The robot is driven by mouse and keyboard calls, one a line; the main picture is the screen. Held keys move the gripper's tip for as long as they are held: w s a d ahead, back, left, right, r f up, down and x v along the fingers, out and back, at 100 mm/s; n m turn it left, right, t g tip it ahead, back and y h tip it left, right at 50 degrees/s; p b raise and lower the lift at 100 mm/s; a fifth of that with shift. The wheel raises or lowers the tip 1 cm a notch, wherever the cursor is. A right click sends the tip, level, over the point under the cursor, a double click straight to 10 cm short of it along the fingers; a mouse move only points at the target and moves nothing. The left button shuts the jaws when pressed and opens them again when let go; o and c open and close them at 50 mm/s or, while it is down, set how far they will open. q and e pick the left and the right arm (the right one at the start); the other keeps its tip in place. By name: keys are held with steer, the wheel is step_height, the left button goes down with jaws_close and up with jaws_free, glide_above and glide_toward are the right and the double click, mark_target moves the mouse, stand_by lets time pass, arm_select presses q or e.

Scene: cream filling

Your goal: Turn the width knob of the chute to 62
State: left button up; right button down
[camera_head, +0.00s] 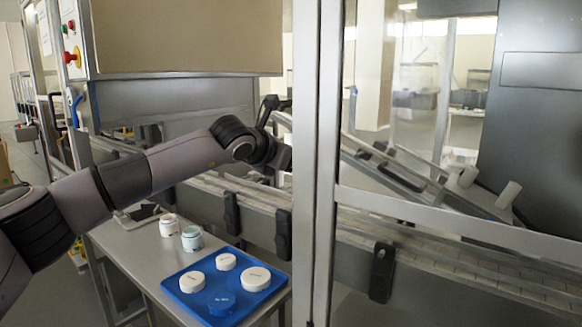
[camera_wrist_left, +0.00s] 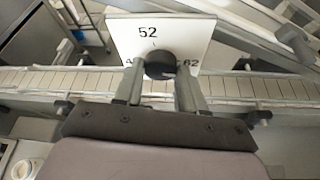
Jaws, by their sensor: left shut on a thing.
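The width knob (camera_wrist_left: 159,65) is a round dark knob in front of a white dial plate (camera_wrist_left: 190,32) in the left wrist view. The plate reads 52 at the top and 62 at the lower right; the number at the lower left is partly hidden. A thin mark shows just above the knob, below 52. My left gripper (camera_wrist_left: 160,85) has its two fingers on either side of the knob, shut on it. In the head view my left arm reaches in from the left to the machine, and its wrist hides the knob. My right gripper is not in view.
A conveyor (camera_wrist_left: 40,80) runs behind the plate. In the head view a metal post (camera_head: 315,160) stands right of my wrist. A side table (camera_head: 135,243) holds a blue tray (camera_head: 183,301) with several lidded jars, and two more jars (camera_head: 169,226) stand behind it.

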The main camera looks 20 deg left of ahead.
arm_select(q)
steer(key=shift+f, duration=0.1)
stand_by(0.3)
steer(key=o, duration=1.1)
steer(key=shift+c, duration=0.2)
steer(key=shift+s, duration=0.1)
steer(key=b+v, duration=0.2)
steer(key=v, duration=0.5)
